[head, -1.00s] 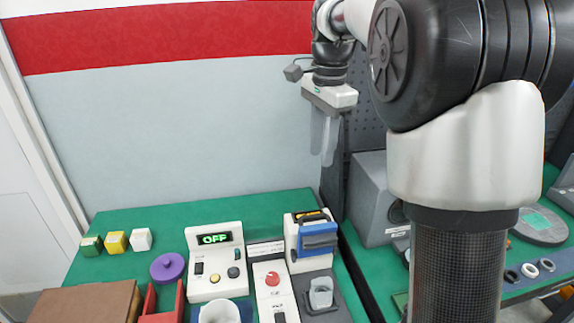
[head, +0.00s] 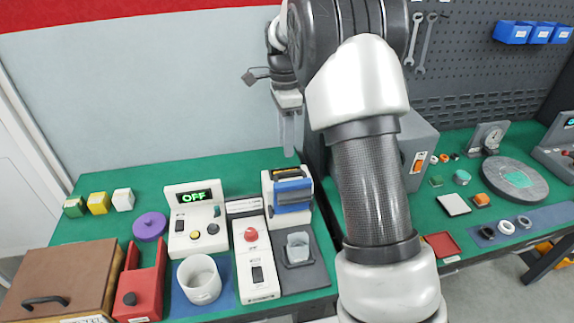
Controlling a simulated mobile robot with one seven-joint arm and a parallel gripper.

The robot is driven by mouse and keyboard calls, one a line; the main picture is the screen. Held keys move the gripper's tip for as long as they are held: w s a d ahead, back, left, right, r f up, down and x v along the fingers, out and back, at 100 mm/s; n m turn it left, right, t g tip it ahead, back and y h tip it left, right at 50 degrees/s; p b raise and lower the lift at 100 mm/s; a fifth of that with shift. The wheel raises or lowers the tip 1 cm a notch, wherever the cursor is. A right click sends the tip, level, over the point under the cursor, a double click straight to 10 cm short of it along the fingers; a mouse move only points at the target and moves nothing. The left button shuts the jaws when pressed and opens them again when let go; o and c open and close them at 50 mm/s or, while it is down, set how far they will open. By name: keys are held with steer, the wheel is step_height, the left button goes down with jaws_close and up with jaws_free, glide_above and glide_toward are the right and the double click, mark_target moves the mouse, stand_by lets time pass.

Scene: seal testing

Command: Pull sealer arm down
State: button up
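A white machine (head: 267,212) with a blue bar across its front (head: 292,190) stands on the green bench; it looks like the sealer. The blue bar appears to be its arm, and it sits near the top of the machine. My gripper (head: 291,152) points down above and behind the machine in the picture, apart from it.
A purple disc (head: 150,225) and small blocks (head: 98,203) lie left. A grey box (head: 418,140) stands right.

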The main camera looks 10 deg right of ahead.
mark_target(287, 172)
steer(key=f, duration=0.7)
steer(key=shift+s+f, duration=0.35)
jaws_close()
